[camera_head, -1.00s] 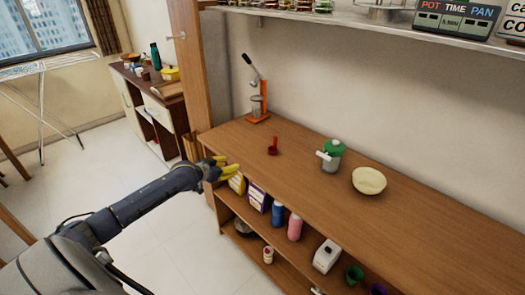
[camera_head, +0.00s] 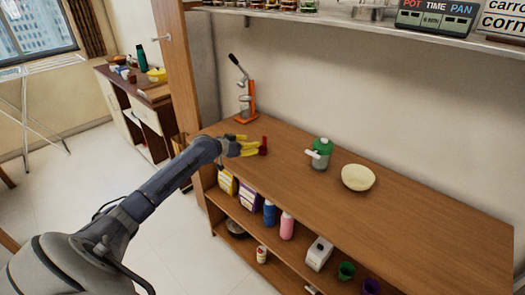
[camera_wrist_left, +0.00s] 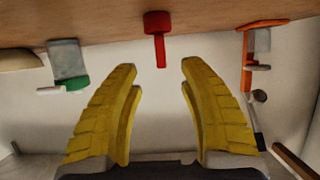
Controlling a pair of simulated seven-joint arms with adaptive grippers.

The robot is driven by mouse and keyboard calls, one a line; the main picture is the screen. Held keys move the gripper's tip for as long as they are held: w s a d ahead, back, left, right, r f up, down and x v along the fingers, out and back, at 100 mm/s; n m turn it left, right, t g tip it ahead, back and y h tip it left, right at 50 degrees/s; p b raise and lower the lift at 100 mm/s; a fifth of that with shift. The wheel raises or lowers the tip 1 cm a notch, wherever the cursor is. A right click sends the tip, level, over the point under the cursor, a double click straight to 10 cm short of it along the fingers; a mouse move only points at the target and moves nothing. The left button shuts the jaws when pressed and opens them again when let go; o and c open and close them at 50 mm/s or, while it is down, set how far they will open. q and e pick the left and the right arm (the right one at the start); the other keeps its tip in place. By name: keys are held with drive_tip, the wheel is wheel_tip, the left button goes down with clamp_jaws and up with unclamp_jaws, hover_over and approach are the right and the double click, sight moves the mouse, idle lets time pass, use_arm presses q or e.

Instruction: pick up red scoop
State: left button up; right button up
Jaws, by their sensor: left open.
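The red scoop (camera_head: 263,146) stands on the wooden counter, with a round cup and a thin handle. In the left wrist view the red scoop (camera_wrist_left: 158,30) is centred just beyond the fingertips, its handle pointing toward the gap between them. My left gripper (camera_head: 257,146) has yellow fingers and is over the counter's left part, close beside the scoop. In the left wrist view the left gripper (camera_wrist_left: 158,68) is open and empty between its fingers. Whether a finger touches the scoop cannot be told from the head view. My right gripper is not in view.
An orange juicer press (camera_head: 247,92) stands at the back left of the counter (camera_head: 400,215). A green-lidded jar (camera_head: 321,152) and a cream bowl (camera_head: 358,177) stand to the right of the scoop. A shelf (camera_head: 400,30) overhangs the counter along the wall.

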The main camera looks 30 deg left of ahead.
sight(264, 142)
use_arm(q)
drive_tip(key=shift+x, duration=4.8)
clamp_jaws()
drive_tip(key=shift+r, duration=0.1)
